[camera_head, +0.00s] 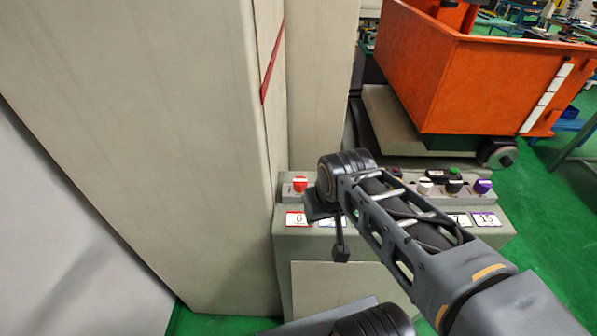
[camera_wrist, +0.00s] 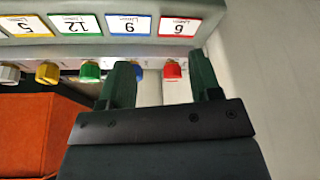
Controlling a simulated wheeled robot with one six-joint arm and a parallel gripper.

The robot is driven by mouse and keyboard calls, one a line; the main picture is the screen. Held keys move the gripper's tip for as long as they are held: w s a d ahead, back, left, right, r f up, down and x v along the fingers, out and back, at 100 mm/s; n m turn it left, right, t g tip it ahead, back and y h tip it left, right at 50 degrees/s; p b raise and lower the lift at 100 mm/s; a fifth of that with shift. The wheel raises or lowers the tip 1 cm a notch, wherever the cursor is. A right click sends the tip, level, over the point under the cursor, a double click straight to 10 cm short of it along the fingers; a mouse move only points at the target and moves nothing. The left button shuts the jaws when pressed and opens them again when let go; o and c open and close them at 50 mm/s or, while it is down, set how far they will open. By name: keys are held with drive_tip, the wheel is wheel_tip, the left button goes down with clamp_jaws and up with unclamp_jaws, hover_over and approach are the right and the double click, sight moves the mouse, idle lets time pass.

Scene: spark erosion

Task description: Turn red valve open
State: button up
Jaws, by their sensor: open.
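The red valve (camera_head: 300,184) is a small knob at the left end of a grey panel, above a red-edged label reading 6. In the wrist view, which shows the panel upside down, the red valve (camera_wrist: 173,70) appears between the two fingers. My gripper (camera_wrist: 160,64) is open and holds nothing. Its right finger is nearer the red valve than its left one in that picture. Contact cannot be told. In the head view my arm hides the middle of the panel and much of the gripper.
A blue knob (camera_wrist: 139,70) is partly hidden by the left finger, with a green knob (camera_wrist: 90,71) beyond it. White, black and purple knobs (camera_head: 482,186) line the panel's right end. A tall beige cabinet (camera_head: 150,130) stands close left. An orange bin (camera_head: 460,75) stands behind.

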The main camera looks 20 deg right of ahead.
drive_tip(key=shift+o, duration=0.8)
drive_tip(key=w, duration=0.1)
drive_tip(key=r, duration=0.1)
drive_tip(key=w+r+m+b, duration=0.1)
drive_tip(key=shift+w+a+r+g, duration=0.2)
drive_tip(key=shift+w+a+g, duration=0.1)
drive_tip(key=shift+g, duration=0.1)
wheel_tip(320, 180, up, 5)
drive_tip(key=m+g+b, duration=0.3)
drive_tip(key=m+b, duration=0.1)
hover_over(300, 181)
wheel_tip(300, 181, down, 13)
drive_tip(key=shift+f+b, duration=0.1)
drive_tip(key=shift+b, duration=0.75)
drive_tip(key=shift+c, duration=0.3)
drive_tip(key=c, duration=0.9)
